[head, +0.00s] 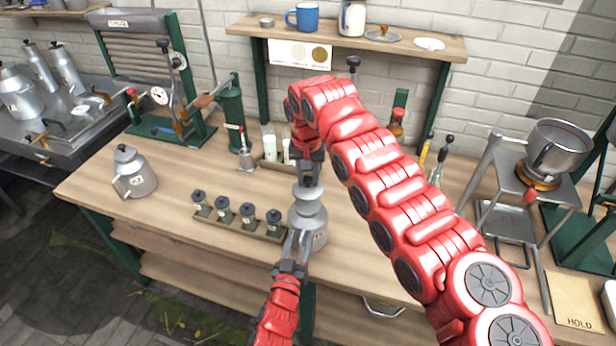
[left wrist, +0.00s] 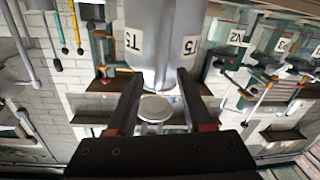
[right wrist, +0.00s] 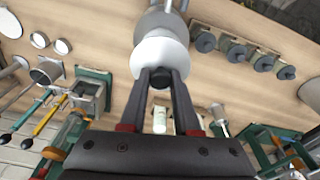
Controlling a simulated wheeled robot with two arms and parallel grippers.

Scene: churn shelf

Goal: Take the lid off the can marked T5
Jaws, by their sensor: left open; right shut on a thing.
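The grey metal can marked T5 (head: 309,236) stands on the wooden bench; its T5 labels show in the left wrist view (left wrist: 133,41). My right gripper (head: 310,183) comes from above and is shut on the dark knob (right wrist: 160,80) of the pale round lid (right wrist: 158,54). The lid is over the can's mouth; I cannot tell for sure whether it is seated or slightly raised. My left gripper (head: 296,238) is open at the can's near side, its fingers (left wrist: 157,76) on either side of the can body. Part of the can is hidden by the grippers.
A rack of several small dark-lidded canisters (head: 234,223) stands close left of the can. A lidded jug (head: 134,173) is further left. Small white containers (head: 270,146) stand behind. A shelf (head: 345,37) is above. The bench's front left is clear.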

